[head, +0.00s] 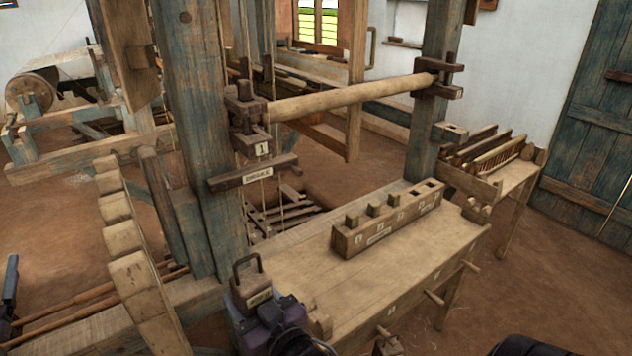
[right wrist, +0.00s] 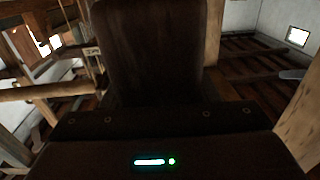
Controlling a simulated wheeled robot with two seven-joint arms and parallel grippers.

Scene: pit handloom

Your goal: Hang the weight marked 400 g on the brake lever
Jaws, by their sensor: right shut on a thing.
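The brake lever (head: 230,181) is a dark wooden bar with a label reading BRAKE, in front of the blue post in the head view. My right gripper (head: 259,305) is shut on a dark weight (head: 249,278) with a loop handle on top, held upright below the lever and apart from it. Its label is too small to read. In the right wrist view the weight (right wrist: 150,45) is a large dark block that fills the middle. A dark part at the left edge looks like my left gripper (head: 11,275); its jaws cannot be made out.
A wooden rack (head: 346,243) with several sockets stands on the bench (head: 290,262); some hold blocks and the right ones look empty. The blue post (head: 190,110) rises behind the lever. A round beam (head: 350,97) crosses above. Stepped wooden blocks (head: 140,275) stand left of the weight.

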